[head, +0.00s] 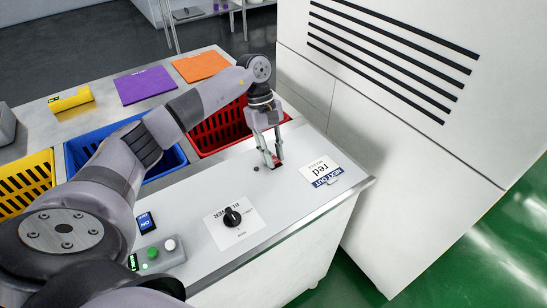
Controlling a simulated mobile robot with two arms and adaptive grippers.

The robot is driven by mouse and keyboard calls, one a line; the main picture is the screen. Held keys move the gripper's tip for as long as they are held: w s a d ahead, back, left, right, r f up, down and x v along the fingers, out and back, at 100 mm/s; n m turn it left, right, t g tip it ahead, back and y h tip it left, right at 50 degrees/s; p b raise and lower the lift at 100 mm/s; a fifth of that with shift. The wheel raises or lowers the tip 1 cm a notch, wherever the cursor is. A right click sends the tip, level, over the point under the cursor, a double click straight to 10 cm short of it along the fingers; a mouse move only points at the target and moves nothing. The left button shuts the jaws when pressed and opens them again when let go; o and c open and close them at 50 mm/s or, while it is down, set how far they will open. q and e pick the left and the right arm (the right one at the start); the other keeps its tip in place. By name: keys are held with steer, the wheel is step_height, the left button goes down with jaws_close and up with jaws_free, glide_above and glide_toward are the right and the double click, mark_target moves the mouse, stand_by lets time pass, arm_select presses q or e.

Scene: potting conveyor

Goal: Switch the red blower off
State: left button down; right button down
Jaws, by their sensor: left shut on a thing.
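The black knob (232,216) sits on a white plate (233,228) marked BLOWER on the pale bench top. Its pointer position is too small to read surely. My left gripper (271,164) is well beyond the knob, up and to the right in the view. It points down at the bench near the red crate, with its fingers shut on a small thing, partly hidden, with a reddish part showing. Nothing of my left gripper touches the knob. My right gripper is not in view.
A card (321,172) reading "NEXT OUT red" lies right of the gripper. A button box (158,257) with a lit green button is left of the knob. Red (237,143), blue (168,164) and yellow (28,171) crates stand behind. A large white cabinet (390,120) rises at right.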

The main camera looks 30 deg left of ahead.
arm_select(q)
steer(key=c, duration=1.4)
jaws_free()
steer(key=v, duration=1.2)
